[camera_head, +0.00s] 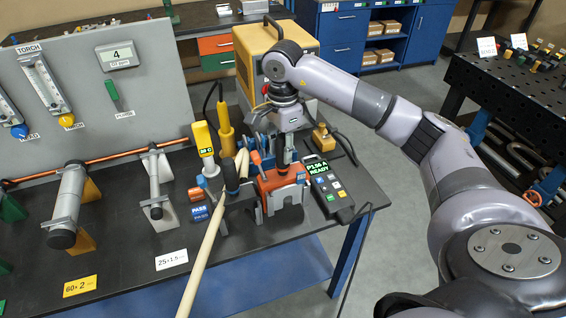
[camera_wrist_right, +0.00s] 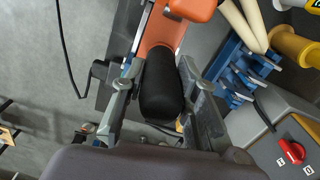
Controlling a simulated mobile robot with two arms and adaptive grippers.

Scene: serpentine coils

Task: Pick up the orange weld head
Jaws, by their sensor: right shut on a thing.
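The orange weld head (camera_head: 284,182) stands near the right end of the dark bench, between the beige hose and the black control pendant. Its orange body (camera_wrist_right: 163,32) also shows in the wrist view, with a black cylindrical handle (camera_wrist_right: 161,88) pointing toward the camera. My right gripper (camera_head: 287,152) is above the head, pointing down. In the wrist view its fingers (camera_wrist_right: 158,105) lie on both sides of the black handle and are shut on it. Whether the head's feet touch the bench is hard to tell. My left gripper is not in view.
A pendant (camera_head: 328,187) reading "READY" lies close right of the head. A beige hose (camera_head: 205,255) runs past on the left. A yellow-cased power unit (camera_head: 270,55) stands behind.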

